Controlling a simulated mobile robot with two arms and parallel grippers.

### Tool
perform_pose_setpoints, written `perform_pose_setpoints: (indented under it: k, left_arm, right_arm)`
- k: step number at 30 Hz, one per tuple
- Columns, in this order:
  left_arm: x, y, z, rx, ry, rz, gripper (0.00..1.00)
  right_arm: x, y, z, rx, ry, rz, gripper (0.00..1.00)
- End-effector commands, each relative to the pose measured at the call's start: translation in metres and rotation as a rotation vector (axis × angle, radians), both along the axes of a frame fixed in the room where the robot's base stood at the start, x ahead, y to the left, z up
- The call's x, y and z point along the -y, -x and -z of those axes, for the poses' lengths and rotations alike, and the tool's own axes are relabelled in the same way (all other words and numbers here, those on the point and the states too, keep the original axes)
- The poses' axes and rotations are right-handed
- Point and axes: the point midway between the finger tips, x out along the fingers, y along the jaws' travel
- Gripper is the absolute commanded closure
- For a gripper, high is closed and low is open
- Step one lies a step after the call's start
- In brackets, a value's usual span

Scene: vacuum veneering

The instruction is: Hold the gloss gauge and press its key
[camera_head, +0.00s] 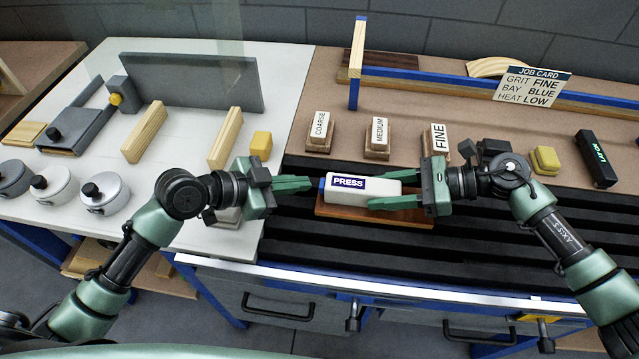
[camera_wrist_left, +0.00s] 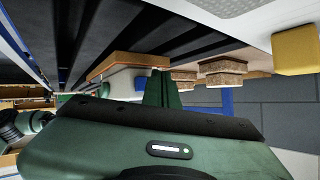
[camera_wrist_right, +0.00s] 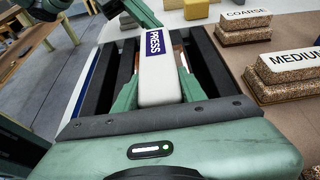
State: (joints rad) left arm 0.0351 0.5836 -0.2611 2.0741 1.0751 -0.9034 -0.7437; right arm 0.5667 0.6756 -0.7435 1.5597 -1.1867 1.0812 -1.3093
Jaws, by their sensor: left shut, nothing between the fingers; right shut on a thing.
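The gloss gauge (camera_head: 380,188) is a white block with a blue "PRESS" label. It lies lengthwise over a brown wooden board (camera_head: 365,214). A blue key (camera_head: 322,187) shows at its left end. My right gripper (camera_head: 385,190) is shut on the gauge from the right. In the right wrist view the gauge (camera_wrist_right: 158,85) sits between both green fingers. My left gripper (camera_head: 309,184) is shut and empty, its fingertips right by the key end. I cannot tell whether they touch.
Sanding blocks marked COARSE (camera_head: 319,127), MEDIUM (camera_head: 377,134) and FINE (camera_head: 438,138) stand behind the gauge. A job card (camera_head: 532,86) reads FINE, BLUE, LOW. A black block (camera_head: 595,158) lies at right. Pots and wooden strips occupy the white table (camera_head: 290,70) at left.

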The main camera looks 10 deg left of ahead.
Motion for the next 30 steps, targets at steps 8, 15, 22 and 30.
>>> perform_pose_setpoints:
  k: [8,15,22,30]
  left_arm:
    - [0.0000,0.0000,0.0000,0.000,0.000,0.000,1.00]
    - [0.0000,0.0000,0.0000,0.000,0.000,0.000,1.00]
    - [0.0001,-0.0001,0.0000,0.000,0.000,0.000,1.00]
    - [0.0075,0.0000,-0.0006,0.001,0.001,0.000,1.00]
  right_arm:
    - [0.0001,-0.0001,0.0001,0.000,0.000,0.000,1.00]
    - [0.0001,-0.0001,0.0001,0.000,0.000,0.000,1.00]
    - [0.0001,-0.0001,0.0001,0.000,0.000,0.000,1.00]
    - [0.0001,-0.0001,0.0001,0.000,0.000,0.000,1.00]
